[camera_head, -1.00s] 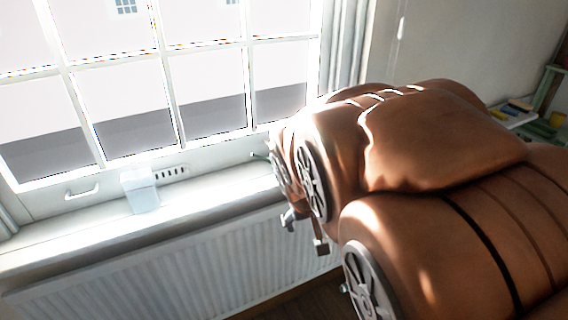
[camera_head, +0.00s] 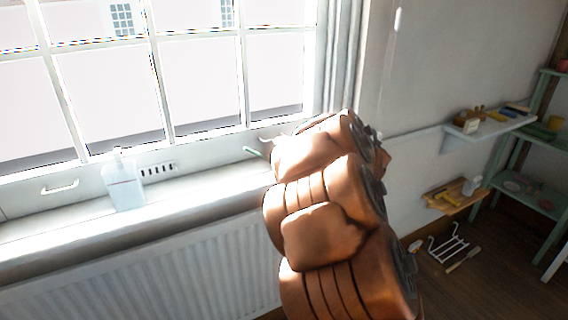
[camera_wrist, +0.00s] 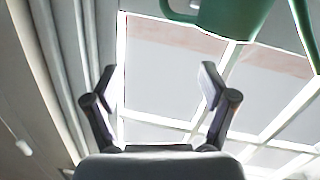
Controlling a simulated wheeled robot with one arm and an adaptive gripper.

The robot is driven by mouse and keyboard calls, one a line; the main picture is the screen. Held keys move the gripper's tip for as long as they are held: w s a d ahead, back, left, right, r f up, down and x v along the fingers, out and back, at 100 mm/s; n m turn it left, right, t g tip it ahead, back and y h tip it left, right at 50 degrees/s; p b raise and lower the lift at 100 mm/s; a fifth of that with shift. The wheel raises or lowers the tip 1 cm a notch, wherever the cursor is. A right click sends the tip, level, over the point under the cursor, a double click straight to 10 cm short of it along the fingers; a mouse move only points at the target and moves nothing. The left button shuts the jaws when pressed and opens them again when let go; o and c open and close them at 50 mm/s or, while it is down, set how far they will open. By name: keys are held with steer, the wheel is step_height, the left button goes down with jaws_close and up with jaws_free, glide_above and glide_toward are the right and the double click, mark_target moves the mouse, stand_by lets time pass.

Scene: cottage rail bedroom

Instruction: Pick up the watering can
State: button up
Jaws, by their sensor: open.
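The green watering can (camera_wrist: 236,18) shows at the top right of the wrist view, cut off by the frame's upper edge. A curved part of it and a thin green piece at the right edge are visible. My gripper (camera_wrist: 157,78) is open and empty in the wrist view, with the can beyond and to the right of its fingertips, apart from them. In the head view a small green tip (camera_head: 253,152) shows above the windowsill (camera_head: 200,192) beside my arm; most of whatever it belongs to is hidden by my arm. My gripper is also hidden there.
A translucent bottle (camera_head: 123,184) stands on the sill at left. A radiator (camera_head: 150,265) is below the sill and a window (camera_head: 110,90) behind it. At right are a wall shelf (camera_head: 490,125), a lower wooden shelf (camera_head: 455,197), a green rack (camera_head: 520,185) and a white wire rack (camera_head: 447,243) on the floor.

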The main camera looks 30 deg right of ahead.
steer(key=a+f+n+t+y+b, duration=0.1)
steer(key=a+f+n+y+b, duration=0.25)
steer(key=f+y, duration=0.45)
steer(key=shift+m, duration=0.45)
steer(key=shift+r+p+x, duration=0.2)
steer(key=shift+x, duration=1.65)
steer(key=shift+r+p+x, duration=0.15)
steer(key=shift+r+x, duration=0.1)
steer(key=shift+x, duration=1.6)
steer(key=shift+a, duration=0.1)
steer(key=c, duration=1.3)
